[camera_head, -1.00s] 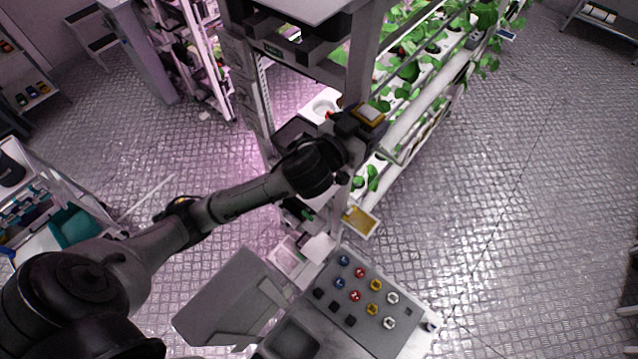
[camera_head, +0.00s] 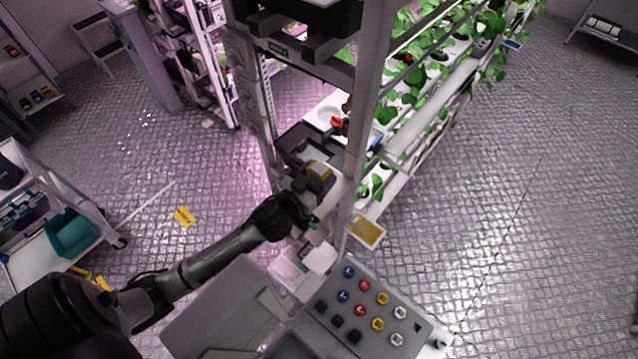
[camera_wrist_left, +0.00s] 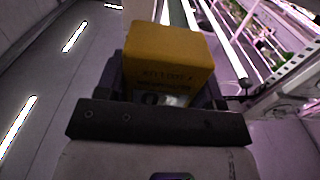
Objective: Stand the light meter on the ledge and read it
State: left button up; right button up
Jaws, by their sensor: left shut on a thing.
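The light meter (camera_head: 319,171) is a small yellow block with a paler part below. In the left wrist view the yellow meter (camera_wrist_left: 168,58) fills the upper middle, with upside-down dark lettering and part of a grey face showing. My left gripper (camera_head: 312,180) is shut on it at the end post of the plant rack. The wrist view shows the dark jaw parts (camera_wrist_left: 160,122) close around the meter's lower part. The fingertips are mostly hidden. I cannot tell which surface is the ledge, or whether the meter touches one. My right gripper is not in view.
A control panel (camera_head: 338,322) with coloured knobs stands below the arm. A yellow sticky card (camera_head: 366,232) hangs beside the rack post (camera_head: 365,110). A dark tray (camera_head: 296,140) and a white shelf (camera_head: 322,112) lie behind the gripper. A cart with a teal bin (camera_head: 70,232) stands left.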

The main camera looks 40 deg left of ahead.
aim_at(319, 184)
pick_arm(q)
notch_tip(319, 184, down, 3)
jog(key=shift+r, duration=0.15)
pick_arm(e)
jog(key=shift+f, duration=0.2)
pick_arm(q)
jog(key=shift+f, duration=0.65)
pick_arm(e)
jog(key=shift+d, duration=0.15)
pick_arm(q)
jog(key=shift+f+b, duration=0.15)
jog(key=shift+b, duration=0.2)
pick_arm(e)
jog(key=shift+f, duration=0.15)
pick_arm(q)
jog(key=o, duration=1)
